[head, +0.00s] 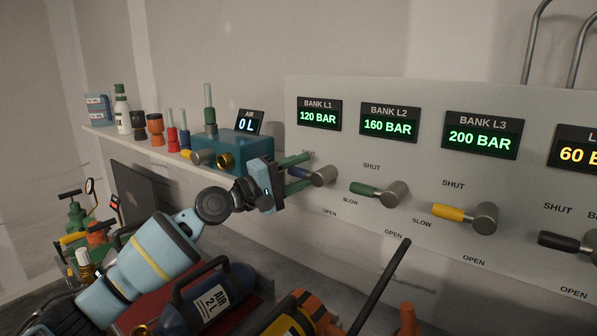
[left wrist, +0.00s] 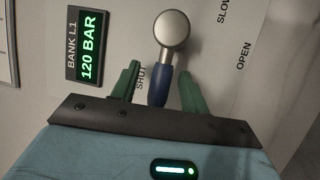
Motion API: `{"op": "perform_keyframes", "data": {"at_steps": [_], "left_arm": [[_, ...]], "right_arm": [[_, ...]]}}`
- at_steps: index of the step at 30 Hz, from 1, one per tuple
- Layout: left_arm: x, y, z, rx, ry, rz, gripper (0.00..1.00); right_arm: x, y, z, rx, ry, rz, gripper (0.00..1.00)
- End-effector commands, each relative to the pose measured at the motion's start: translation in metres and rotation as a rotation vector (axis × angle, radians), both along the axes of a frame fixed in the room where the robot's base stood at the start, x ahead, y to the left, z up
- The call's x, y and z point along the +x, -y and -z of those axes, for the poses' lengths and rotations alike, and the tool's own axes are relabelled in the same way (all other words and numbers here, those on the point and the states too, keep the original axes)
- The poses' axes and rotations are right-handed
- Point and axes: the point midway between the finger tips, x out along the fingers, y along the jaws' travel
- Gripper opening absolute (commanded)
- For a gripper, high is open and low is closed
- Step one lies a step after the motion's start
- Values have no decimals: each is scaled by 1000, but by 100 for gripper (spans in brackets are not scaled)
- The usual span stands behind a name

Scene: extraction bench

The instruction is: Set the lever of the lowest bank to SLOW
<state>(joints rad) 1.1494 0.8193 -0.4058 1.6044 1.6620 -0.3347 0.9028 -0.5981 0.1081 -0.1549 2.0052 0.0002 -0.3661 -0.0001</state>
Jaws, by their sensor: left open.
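The BANK L1 display (head: 319,113) reads 120 BAR, BANK L2 (head: 390,123) 160 BAR and BANK L3 (head: 483,134) 200 BAR. Below L1 is a lever with a blue handle (head: 299,173) on a round metal hub (head: 324,175); the handle points left. My left gripper (head: 303,171) is open, its green fingers on either side of the blue handle. In the left wrist view the handle (left wrist: 160,88) stands between the fingers with visible gaps. The SHUT mark lies beside it there; SLOW and OPEN lie farther right. My right gripper is not in view.
Close by are the green L2 lever (head: 365,190), the yellow L3 lever (head: 449,212) and a black lever (head: 560,241) under a cut-off display reading 60. A shelf at left holds bottles and a teal box (head: 232,151). Cylinders (head: 208,300) lie below the panel.

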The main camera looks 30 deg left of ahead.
Motion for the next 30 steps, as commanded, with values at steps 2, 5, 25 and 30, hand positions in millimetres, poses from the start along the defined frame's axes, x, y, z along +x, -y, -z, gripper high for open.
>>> {"op": "perform_keyframes", "data": {"at_steps": [2,5,25,30], "left_arm": [[0,0,0,0,0,0,45],[0,0,0,0,0,0,45],[0,0,2,-16,-4,1,0],[0,1,6,-81,-14,2,0]], "right_arm": [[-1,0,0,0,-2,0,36],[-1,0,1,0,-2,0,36],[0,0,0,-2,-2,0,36],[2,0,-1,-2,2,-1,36]]}}
